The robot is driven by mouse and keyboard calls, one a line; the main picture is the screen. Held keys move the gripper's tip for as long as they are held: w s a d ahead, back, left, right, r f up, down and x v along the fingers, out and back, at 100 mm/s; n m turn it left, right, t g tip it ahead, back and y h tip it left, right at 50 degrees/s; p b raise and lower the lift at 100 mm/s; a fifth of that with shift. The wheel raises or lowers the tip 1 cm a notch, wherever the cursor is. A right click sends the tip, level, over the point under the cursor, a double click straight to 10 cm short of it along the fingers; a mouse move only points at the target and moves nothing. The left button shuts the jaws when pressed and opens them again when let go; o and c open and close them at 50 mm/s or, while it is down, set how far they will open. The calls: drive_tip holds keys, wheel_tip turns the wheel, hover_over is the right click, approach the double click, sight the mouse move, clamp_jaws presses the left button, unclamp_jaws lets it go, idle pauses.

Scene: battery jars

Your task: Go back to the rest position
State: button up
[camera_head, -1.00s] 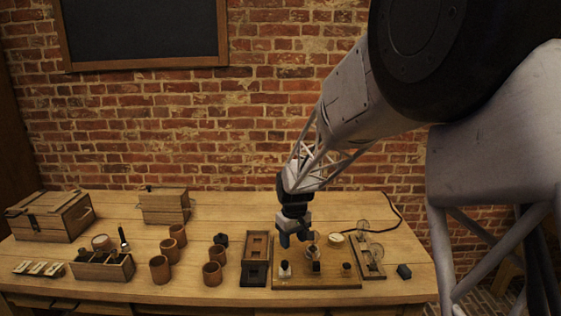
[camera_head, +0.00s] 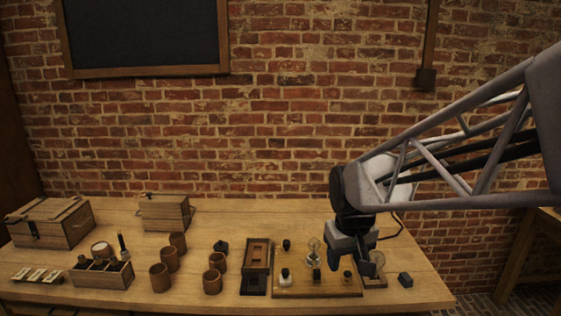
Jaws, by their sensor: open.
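My gripper (camera_head: 366,262) is at the right part of the table, above the right edge of the wooden board (camera_head: 315,288) with knobs and a glass bulb. It points down, and its jaws are open with nothing seen between them. My arm comes in from the right. The gripper hides part of the board's back right and most of the narrow wooden stand with a glass piece (camera_head: 377,258) beside it.
Several brown jars (camera_head: 160,277) stand left of centre on the table (camera_head: 120,225). A dark slotted wooden frame (camera_head: 257,266) lies beside the board. A divided box (camera_head: 103,275), a chest (camera_head: 50,222) and a smaller box (camera_head: 165,212) stand left. A small black block (camera_head: 405,279) lies right.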

drive_tip(key=s+d+m+t, duration=0.1)
drive_tip(key=s+d, duration=0.3)
drive_tip(key=s, duration=1.5)
drive_tip(key=shift+d+r+m, duration=0.2)
drive_tip(key=shift+r+m, duration=0.2)
drive_tip(key=shift+m, duration=0.5)
